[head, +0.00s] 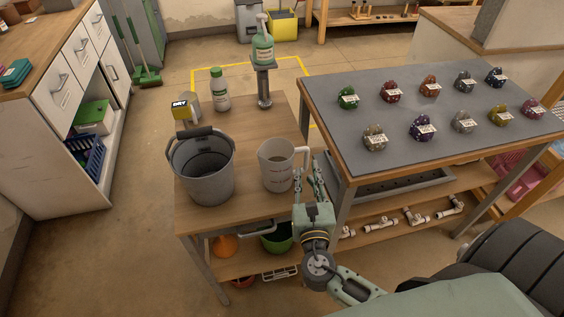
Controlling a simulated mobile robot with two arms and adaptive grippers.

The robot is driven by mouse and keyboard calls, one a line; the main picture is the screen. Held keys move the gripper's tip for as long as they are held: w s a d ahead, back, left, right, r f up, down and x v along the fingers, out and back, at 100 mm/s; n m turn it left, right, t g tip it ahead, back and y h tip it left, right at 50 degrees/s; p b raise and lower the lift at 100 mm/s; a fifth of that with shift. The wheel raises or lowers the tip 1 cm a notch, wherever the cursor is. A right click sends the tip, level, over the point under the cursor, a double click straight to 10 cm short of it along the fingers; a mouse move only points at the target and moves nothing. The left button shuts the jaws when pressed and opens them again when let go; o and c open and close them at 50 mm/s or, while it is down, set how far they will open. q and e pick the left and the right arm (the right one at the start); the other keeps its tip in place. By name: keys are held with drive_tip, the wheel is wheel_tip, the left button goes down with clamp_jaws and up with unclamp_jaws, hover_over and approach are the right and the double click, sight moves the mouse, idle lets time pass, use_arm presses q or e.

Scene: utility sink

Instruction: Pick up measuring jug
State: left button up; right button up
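The measuring jug (276,168) is a translucent pale jug with red markings. It stands upright on the wooden table (240,208), with its handle on the right side. My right gripper (307,172) is at the handle side of the jug, near the table's right edge. Its two fingers are apart and point away from me toward the handle. I cannot tell whether a finger touches the handle. My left gripper is not in view.
A grey bucket (203,172) stands left of the jug. Behind are a yellow-topped container (184,110), a white bottle (219,92) and a green pump bottle (262,48). A grey-topped table (400,120) with several colourful labelled lumps stands close on the right.

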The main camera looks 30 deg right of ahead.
sight(307, 161)
drive_tip(key=shift+w+d+r, duration=0.2)
drive_tip(key=shift+w+d, duration=0.3)
drive_tip(key=shift+w, duration=0.05)
drive_tip(key=x, duration=0.1)
drive_tip(key=p+x, duration=0.1)
drive_tip(key=x, duration=0.2)
drive_tip(key=shift+w+d+f, duration=0.25)
drive_tip(key=shift+w+f, duration=0.05)
drive_tip(key=shift+w, duration=0.15)
drive_tip(key=shift+f, duration=0.1)
drive_tip(key=shift+c, duration=0.4)
clamp_jaws()
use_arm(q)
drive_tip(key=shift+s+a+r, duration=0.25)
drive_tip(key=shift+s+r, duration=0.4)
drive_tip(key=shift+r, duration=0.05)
